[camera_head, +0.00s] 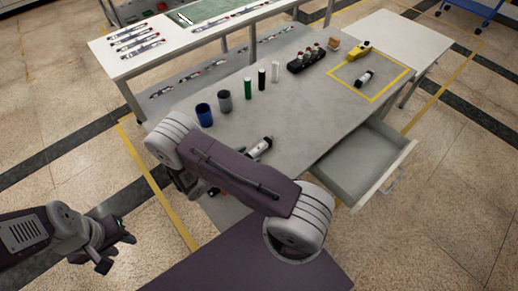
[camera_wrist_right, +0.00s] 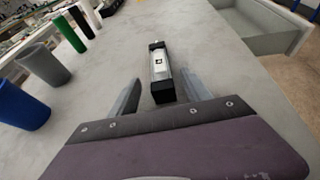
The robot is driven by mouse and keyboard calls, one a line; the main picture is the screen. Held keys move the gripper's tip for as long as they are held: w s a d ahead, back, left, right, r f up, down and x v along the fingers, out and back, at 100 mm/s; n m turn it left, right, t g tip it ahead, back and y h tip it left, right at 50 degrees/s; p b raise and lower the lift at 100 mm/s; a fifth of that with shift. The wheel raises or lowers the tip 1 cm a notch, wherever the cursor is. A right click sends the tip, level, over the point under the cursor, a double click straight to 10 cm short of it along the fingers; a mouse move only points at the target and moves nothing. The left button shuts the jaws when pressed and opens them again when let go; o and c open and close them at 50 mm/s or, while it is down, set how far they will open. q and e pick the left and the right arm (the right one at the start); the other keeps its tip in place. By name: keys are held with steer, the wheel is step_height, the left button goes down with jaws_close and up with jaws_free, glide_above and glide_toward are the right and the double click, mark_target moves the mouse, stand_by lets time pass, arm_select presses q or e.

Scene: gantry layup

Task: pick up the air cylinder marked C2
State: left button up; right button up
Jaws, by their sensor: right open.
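In the right wrist view a silver air cylinder (camera_wrist_right: 158,66) with black ends lies on the grey bench, a small dark mark on its white label, too small to read. My right gripper (camera_wrist_right: 162,82) is open, its fingers on either side of the cylinder's near end, apart from it. My left gripper (camera_head: 116,252) is open and empty, off the bench at lower left.
A blue cup (camera_head: 204,115), a grey cup (camera_head: 224,101) and green, black and white upright cylinders stand along the bench's back. A black rack (camera_head: 306,61) and a yellow tool (camera_head: 360,50) stand farther right. An open drawer (camera_head: 362,162) juts out at the front right.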

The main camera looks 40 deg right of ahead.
mark_target(252, 153)
steer(key=x, duration=0.4)
steer(key=shift+s+d+r+p, duration=0.15)
steer(key=shift+d+r+p, duration=0.1)
steer(key=shift+p, duration=0.15)
steer(key=shift+d+f, duration=0.2)
steer(key=shift+d, duration=0.15)
steer(key=shift+a, duration=0.1)
jaws_close()
steer(key=shift+r, duration=0.1)
steer(key=r, duration=0.4)
steer(key=shift+d+r, duration=0.2)
steer(key=shift+d, duration=0.15)
steer(key=d+r, duration=0.6)
steer(key=d, duration=0.5)
steer(key=shift+w+r+b, duration=0.25)
steer(key=shift+w+b, duration=0.15)
steer(key=shift+b, duration=0.05)
